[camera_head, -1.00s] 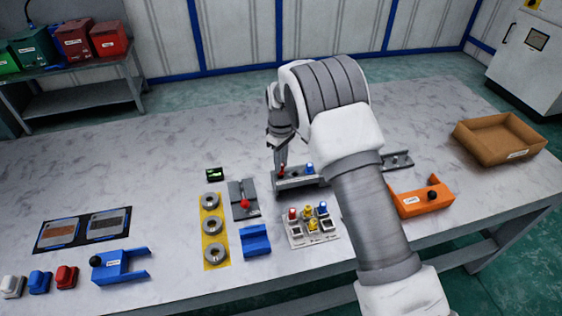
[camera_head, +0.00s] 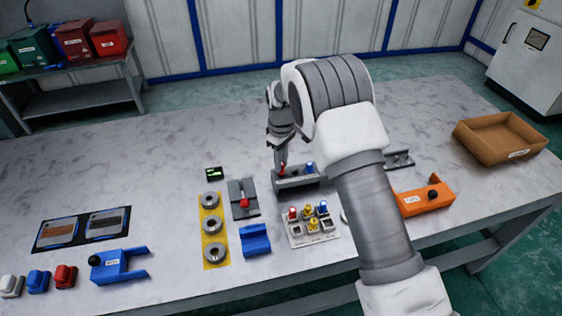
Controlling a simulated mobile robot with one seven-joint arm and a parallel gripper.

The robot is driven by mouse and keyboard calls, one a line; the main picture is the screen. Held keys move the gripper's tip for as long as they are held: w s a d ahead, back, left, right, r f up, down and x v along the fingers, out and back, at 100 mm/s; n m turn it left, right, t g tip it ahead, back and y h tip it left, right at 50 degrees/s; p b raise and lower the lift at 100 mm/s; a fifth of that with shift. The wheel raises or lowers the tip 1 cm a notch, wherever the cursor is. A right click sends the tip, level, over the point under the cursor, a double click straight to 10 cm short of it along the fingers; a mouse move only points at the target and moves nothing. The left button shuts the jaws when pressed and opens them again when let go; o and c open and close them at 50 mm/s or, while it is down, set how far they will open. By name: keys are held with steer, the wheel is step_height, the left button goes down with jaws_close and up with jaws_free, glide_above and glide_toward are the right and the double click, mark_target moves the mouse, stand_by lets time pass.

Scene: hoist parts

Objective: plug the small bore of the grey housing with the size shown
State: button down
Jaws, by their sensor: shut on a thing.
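The grey housing (camera_head: 297,182) lies on the table near the middle. A blue plug (camera_head: 309,167) stands at its right part. My gripper (camera_head: 281,165) points down over the left part of the housing. It is shut on a small red plug (camera_head: 282,172) at the housing's top. I cannot tell how deep the red plug sits, and the bore under it is hidden. A light plug tray (camera_head: 298,243) in front holds red, yellow and blue plugs. A small black display with green marks (camera_head: 213,173) stands to the left; its reading is too small to tell.
A grey block with a red knob (camera_head: 243,200), a yellow strip with grey rings (camera_head: 205,240) and a blue block (camera_head: 255,240) lie to the left. An orange bracket (camera_head: 425,200) and cardboard tray (camera_head: 500,145) lie right. My arm hides part of the table.

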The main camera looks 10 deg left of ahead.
steer(key=shift+f+b, duration=1.1)
steer(key=shift+b, duration=0.05)
stand_by(4.1)
stand_by(0.3)
steer(key=c, duration=0.7)
jaws_free()
steer(key=shift+o, duration=0.2)
steer(key=shift+r, duration=0.15)
steer(key=shift+r+p, duration=1.9)
steer(key=shift+r, duration=1.5)
